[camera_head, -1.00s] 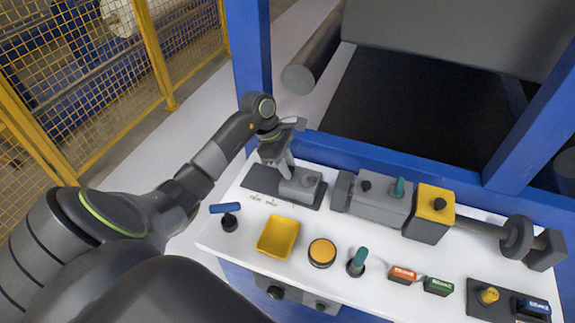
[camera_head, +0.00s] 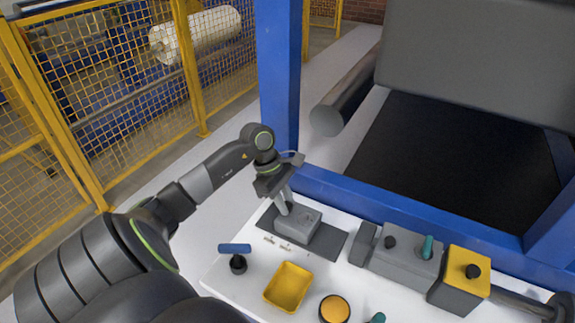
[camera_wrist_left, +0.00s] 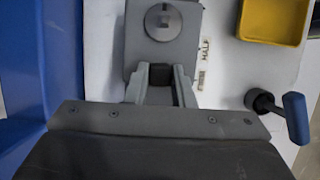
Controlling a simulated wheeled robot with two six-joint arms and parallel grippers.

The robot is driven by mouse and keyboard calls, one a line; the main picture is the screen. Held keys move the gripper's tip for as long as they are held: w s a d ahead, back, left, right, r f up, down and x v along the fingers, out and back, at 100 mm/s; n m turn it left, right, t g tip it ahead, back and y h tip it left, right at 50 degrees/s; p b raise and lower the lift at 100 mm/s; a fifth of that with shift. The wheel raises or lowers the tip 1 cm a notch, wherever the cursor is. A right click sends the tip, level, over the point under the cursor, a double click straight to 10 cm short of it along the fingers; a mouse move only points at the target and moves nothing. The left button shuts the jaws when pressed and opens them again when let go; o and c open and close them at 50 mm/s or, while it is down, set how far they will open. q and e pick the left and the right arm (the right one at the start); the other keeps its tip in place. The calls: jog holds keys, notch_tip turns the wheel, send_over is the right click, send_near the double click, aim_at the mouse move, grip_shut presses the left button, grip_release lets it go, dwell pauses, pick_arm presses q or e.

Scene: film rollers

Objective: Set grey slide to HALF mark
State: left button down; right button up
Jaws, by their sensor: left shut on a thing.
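The grey slide (camera_head: 299,224) is a block on a dark plate (camera_head: 333,243), with plate bare to its right and a little to its left. My left gripper (camera_head: 285,208) is shut on its left end. In the left wrist view, the fingers (camera_wrist_left: 160,82) close around a dark post on the slide (camera_wrist_left: 184,52), below a round grey knob (camera_wrist_left: 163,22). The HALF mark (camera_wrist_left: 205,49) is printed beside the slide, level with the stretch between knob and post. A second mark lies nearer the fingers, hard to read. My right gripper is out of view.
A yellow tray (camera_head: 288,287) and a blue-handled lever (camera_head: 237,257) stand in front of the slide. A grey unit with a green lever (camera_head: 405,253) and a yellow box (camera_head: 465,268) stand to its right. A blue post (camera_head: 279,80) rises behind.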

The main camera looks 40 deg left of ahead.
pick_arm(q)
jog(key=c, duration=1.6)
grip_release()
jog(key=shift+o, duration=1.8)
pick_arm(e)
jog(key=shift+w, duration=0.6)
pick_arm(q)
jog(key=b+v, duration=0.2)
jog(key=v, duration=1.5)
jog(key=shift+b, duration=0.4)
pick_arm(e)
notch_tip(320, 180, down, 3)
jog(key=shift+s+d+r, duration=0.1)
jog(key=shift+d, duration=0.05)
pick_arm(q)
jog(key=shift+s+a+r, duration=0.1)
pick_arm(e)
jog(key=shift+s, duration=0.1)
